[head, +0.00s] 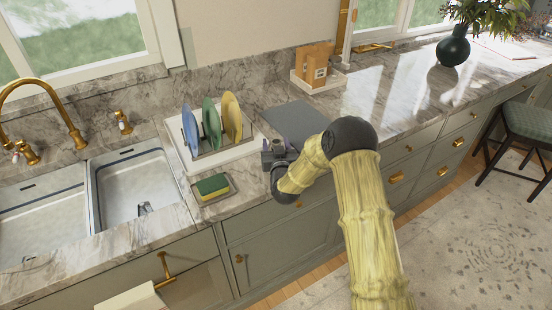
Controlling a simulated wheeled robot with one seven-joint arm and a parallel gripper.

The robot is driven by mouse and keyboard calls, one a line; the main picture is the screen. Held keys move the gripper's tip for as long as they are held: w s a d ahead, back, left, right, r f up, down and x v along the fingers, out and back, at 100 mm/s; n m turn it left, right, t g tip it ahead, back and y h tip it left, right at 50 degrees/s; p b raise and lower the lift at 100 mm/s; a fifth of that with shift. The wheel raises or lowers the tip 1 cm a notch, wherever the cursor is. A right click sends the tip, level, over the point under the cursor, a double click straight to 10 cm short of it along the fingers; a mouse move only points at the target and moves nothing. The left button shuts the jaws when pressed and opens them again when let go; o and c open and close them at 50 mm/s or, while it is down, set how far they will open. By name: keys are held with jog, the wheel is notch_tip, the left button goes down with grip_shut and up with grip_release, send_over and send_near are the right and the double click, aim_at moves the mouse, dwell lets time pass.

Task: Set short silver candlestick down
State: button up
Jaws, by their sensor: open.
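I cannot make out a short silver candlestick anywhere in the head view; it may be hidden behind my gripper or arm. My gripper (271,150) is at the marble counter's front part, just right of the dish rack and in front of a flat grey board. It is small and dark in this view, and its fingertips are hard to make out. It is open, and I see nothing clearly held in it.
A white dish rack (216,158) holds blue, green and yellow plates. A sponge on a small tray (213,188) sits before it. The grey board (298,122) lies on the marble counter (385,97). A sink (130,192) is left; a dark vase (453,48) stands far right.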

dwell(0.4)
grip_shut()
jog(key=shift+r, duration=0.1)
notch_tip(320, 180, up, 10)
jog(key=b, duration=0.2)
dwell(0.4)
dwell(0.5)
